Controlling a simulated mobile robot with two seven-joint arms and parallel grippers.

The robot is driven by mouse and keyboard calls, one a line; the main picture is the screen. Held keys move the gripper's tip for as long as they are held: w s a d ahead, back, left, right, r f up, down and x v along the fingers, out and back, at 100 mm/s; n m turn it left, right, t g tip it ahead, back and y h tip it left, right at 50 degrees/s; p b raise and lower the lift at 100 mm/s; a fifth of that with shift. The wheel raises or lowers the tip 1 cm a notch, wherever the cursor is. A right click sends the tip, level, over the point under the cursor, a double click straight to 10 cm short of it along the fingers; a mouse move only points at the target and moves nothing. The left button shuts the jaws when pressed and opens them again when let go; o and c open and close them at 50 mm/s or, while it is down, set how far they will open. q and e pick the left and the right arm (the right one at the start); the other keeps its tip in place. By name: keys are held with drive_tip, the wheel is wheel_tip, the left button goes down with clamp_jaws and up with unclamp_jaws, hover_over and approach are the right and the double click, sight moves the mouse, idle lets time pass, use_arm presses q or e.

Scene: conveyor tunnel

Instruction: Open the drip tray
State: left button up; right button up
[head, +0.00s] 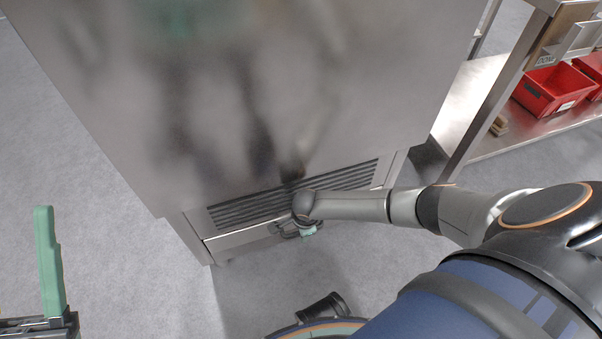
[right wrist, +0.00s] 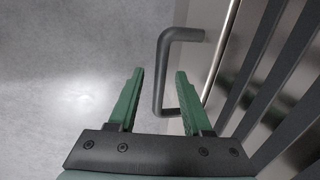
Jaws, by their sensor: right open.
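The drip tray front (head: 236,239) is a low metal strip under the dark slatted grille at the foot of a large steel cabinet. It looks flush with the cabinet. Its dark grey bar handle (right wrist: 159,75) shows in the right wrist view, standing out from the panel. My right gripper (right wrist: 157,74) is open, with green fingers on either side of the handle's outer bar in the picture; no contact is clear. In the head view my right gripper (head: 301,232) is at the tray front, largely hidden by its wrist. My left gripper (head: 50,262) shows one upright green finger, far from the tray.
The steel cabinet (head: 280,90) fills the upper middle. A steel shelf unit (head: 490,140) with red bins (head: 553,90) stands at right. Grey floor (head: 130,265) is clear in front of the cabinet and to its left.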

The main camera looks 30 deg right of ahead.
drive_tip(key=shift+c, duration=0.2)
clamp_jaws()
idle(1.3)
